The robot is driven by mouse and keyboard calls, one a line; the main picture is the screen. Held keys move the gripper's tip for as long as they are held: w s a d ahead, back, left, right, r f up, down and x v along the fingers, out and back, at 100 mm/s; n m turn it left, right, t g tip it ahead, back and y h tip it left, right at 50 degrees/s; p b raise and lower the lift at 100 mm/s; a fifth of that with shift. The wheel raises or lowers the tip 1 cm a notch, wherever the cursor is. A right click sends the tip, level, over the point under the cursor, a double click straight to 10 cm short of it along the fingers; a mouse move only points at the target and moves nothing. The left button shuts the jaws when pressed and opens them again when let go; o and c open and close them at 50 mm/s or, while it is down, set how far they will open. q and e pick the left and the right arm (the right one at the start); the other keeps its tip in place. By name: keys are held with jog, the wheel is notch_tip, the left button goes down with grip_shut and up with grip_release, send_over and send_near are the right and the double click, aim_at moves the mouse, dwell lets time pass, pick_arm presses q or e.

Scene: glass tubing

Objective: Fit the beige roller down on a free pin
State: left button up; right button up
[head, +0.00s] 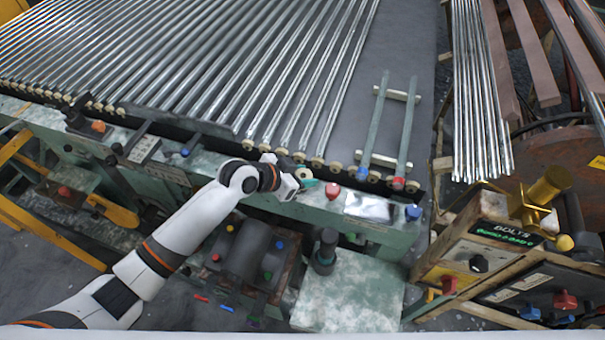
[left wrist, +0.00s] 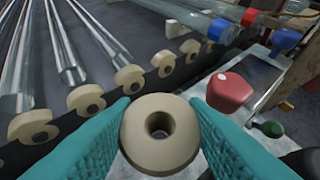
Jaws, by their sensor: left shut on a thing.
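My left gripper (head: 306,181) is over the front rail of the tube machine in the head view. In the left wrist view its two teal fingers (left wrist: 160,132) are shut on the beige roller (left wrist: 159,148), one finger on each side. The roller's centre hole faces the camera. Beyond it, a row of similar beige rollers (left wrist: 86,98) stands along the dark edge of the tube bed. The held roller appears apart from that row. I cannot make out a bare pin in either view. My right gripper is not in view.
Long glass tubes (head: 270,70) lie side by side on the bed, ending near the rollers. A red knob (left wrist: 230,91) stands close to the right of my gripper, and a blue knob (head: 413,212) farther right. A control box (head: 490,245) is at the right.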

pick_arm(q)
jog(key=shift+f+b, duration=1.05)
jog(key=shift+f, duration=0.35)
jog(key=o, duration=1)
jog(key=shift+s+r, duration=0.1)
jog(key=shift+o, duration=0.2)
jog(key=shift+r, duration=0.1)
jog(key=shift+w+a, duration=0.1)
jog(key=shift+w, duration=0.1)
jog(key=shift+r, duration=0.1)
jog(key=shift+s+a+r, duration=0.15)
jog(key=shift+a, duration=0.1)
jog(key=b+v, duration=0.2)
jog(key=v, duration=0.9)
jog(key=shift+s, duration=0.4)
